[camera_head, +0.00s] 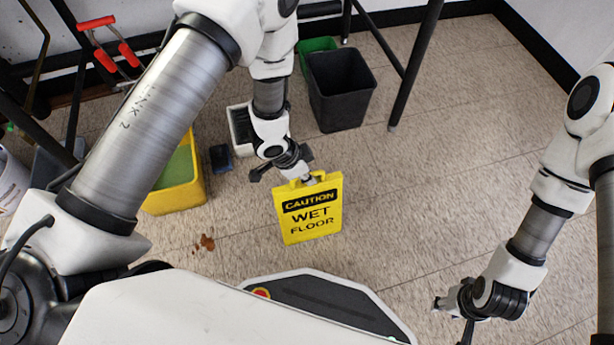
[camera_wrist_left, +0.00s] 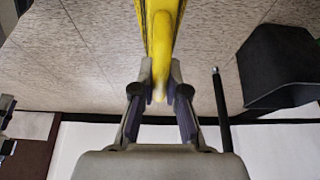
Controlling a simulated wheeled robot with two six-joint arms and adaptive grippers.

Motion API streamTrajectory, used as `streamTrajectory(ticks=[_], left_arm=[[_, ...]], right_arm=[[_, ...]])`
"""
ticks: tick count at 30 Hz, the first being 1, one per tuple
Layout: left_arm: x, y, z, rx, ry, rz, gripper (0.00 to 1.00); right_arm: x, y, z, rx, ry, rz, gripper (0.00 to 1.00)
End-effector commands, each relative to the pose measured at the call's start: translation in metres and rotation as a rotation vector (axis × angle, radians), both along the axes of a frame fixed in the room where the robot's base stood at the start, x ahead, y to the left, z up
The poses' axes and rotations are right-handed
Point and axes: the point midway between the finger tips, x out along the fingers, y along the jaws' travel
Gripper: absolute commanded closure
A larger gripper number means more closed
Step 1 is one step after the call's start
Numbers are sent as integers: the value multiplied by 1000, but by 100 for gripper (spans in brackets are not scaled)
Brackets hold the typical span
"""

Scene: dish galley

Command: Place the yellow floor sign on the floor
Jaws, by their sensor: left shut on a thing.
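The yellow floor sign (camera_head: 309,215) reads "CAUTION WET FLOOR" and is upright with its face toward me in the head view. My left gripper (camera_head: 302,180) is shut on the top of the sign. In the left wrist view, the sign (camera_wrist_left: 160,30) runs up from between the two fingers of my left gripper (camera_wrist_left: 160,95). I cannot tell whether its lower edge touches the floor. My right gripper (camera_head: 455,312) is low at the right of the head view, away from the sign. Its fingers look apart, with nothing between them.
A black bin (camera_head: 340,95) stands behind the sign, and a green bin (camera_head: 318,45) is behind that. A yellow bucket (camera_head: 180,190) stands at left. A reddish-brown spill (camera_head: 205,243) lies on the floor (camera_head: 460,170) left of the sign. The floor right of the sign is clear.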

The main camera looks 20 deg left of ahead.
Motion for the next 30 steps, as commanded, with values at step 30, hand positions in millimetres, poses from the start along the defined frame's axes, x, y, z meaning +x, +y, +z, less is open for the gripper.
streamTrajectory(ticks=[30], left_arm=[[-5, 8, 17, 0, -1, -2, 62]], right_arm=[[0, 0, 2, 0, 0, 0, 60]])
